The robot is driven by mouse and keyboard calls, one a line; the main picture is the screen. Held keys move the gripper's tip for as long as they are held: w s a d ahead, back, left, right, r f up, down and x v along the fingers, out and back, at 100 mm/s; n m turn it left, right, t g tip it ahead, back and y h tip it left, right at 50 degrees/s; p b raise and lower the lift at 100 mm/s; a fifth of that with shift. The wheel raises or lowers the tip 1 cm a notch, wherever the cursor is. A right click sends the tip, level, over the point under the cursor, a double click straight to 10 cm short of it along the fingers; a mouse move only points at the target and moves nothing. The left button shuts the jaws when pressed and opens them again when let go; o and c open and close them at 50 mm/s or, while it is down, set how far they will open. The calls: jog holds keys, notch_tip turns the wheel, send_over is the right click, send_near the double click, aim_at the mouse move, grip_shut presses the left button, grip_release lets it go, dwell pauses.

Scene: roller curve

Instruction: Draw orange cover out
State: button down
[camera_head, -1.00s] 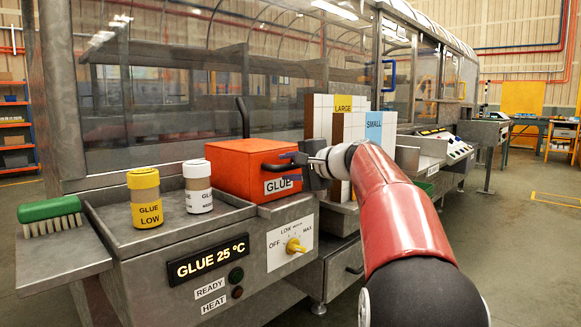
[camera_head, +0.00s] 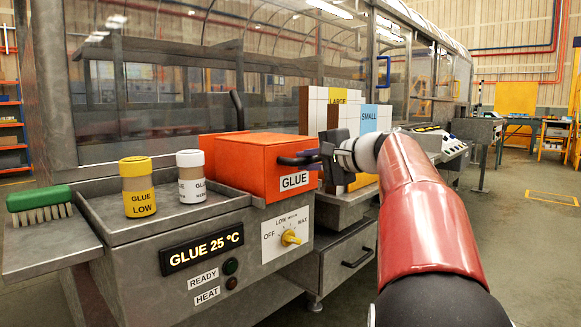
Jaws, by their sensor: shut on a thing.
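The orange cover (camera_head: 262,160) is a box with a GLUE label on its front, at the right end of the grey glue machine. A darker orange part (camera_head: 211,150) shows at its left, behind it. The cover's black handle (camera_head: 292,160) sticks out at its front right. My gripper (camera_head: 312,158) is shut on the handle. Its fingertips are small and dark here, and the far side of the cover is hidden.
A yellow-lidded GLUE LOW jar (camera_head: 138,188) and a white-lidded jar (camera_head: 192,178) stand in the tray left of the cover. A green brush (camera_head: 39,204) lies at far left. LARGE (camera_head: 339,97) and SMALL (camera_head: 371,116) cartons stand behind my gripper.

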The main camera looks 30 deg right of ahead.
jog(key=f+b+v, duration=0.1)
jog(key=f+v, duration=0.1)
jog(key=v, duration=1.1)
jog(key=shift+s+f, duration=0.35)
jog(key=shift+f, duration=0.05)
jog(key=shift+d, duration=0.1)
jog(key=c, duration=1.4)
grip_release()
jog(key=shift+c, duration=0.2)
jog(key=v, duration=0.7)
jog(key=shift+s, duration=0.35)
jog(key=shift+d, duration=0.1)
